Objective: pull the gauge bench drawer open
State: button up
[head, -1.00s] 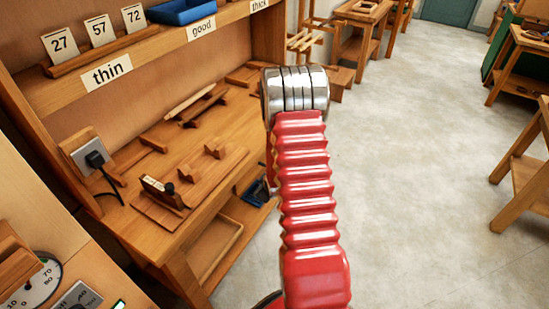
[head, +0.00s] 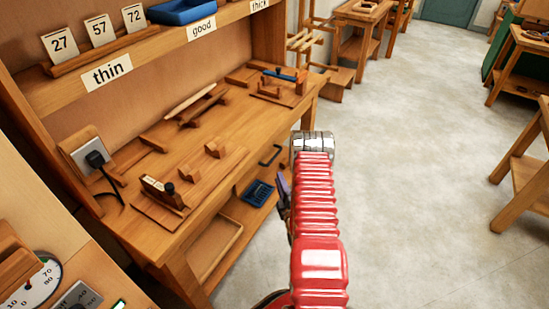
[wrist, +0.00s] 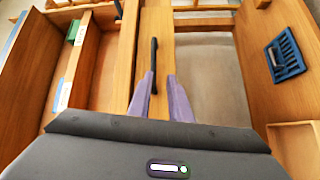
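The gauge bench (head: 215,165) stands at the left in the head view. A dark bar handle (head: 270,155) is on its front, under the top edge. No gap shows around the drawer there. In the wrist view the black handle (wrist: 154,62) stands out from a wooden drawer front (wrist: 158,20). My gripper (wrist: 163,78) is open, its two purple fingers apart with bare wood showing between them. The handle's near end is beside the left fingertip; I cannot tell if they touch. In the head view my gripper (head: 283,188) is partly hidden by my red arm.
A blue tray (head: 257,192) lies on the lower shelf below the handle and also shows in the wrist view (wrist: 286,55). A plane (head: 162,192) and wooden pieces lie on the bench top. The grey floor (head: 420,150) to the right is clear.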

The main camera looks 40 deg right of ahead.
aim_at(274, 157)
jog(key=shift+s+a+r+n+t, duration=0.1)
jog(key=shift+s+n+t, duration=0.25)
jog(key=shift+s, duration=0.3)
jog(key=x, duration=1.3)
jog(key=shift+w+d+r, duration=0.2)
jog(key=shift+w+d, duration=0.05)
jog(key=shift+w, duration=0.05)
grip_shut()
jog(key=shift+d, duration=0.1)
